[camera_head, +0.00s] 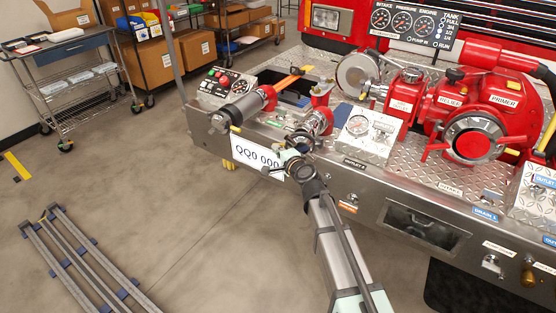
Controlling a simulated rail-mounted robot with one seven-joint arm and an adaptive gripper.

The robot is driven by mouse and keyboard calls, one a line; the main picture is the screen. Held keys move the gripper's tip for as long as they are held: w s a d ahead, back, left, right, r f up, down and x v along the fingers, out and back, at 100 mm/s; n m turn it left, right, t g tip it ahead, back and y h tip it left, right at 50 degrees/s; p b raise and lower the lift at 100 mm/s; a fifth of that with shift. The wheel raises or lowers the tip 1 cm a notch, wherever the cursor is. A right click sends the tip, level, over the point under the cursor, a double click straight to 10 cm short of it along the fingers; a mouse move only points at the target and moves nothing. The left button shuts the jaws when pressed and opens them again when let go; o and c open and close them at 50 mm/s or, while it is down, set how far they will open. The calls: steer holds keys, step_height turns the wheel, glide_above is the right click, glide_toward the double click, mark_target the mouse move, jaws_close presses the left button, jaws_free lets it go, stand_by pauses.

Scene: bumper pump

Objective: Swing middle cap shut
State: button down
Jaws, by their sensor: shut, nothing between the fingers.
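A red-and-silver fitting (318,120) stands near the middle-left of the bumper deck (425,178). Its front is partly hidden by my gripper, so I cannot make out a cap there or its angle. My gripper (297,144) is shut and empty, just in front of and below this fitting at the bumper's front edge. I cannot tell whether it touches anything. A round silver disc (357,75) stands behind and to the right.
A grey cylindrical nozzle (235,115) projects over the bumper's left end, beside a control panel (225,85). A gauge box (368,133) stands right of the fitting. A number plate (257,157) is on the bumper front. Floor left is open, with metal rails (85,260) and a cart (70,85).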

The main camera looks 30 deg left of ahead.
steer(key=w+a+b, duration=0.3)
steer(key=w+a, duration=0.2)
steer(key=w, duration=0.3)
steer(key=shift+w+a, duration=0.25)
steer(key=shift+a, duration=0.15)
stand_by(0.3)
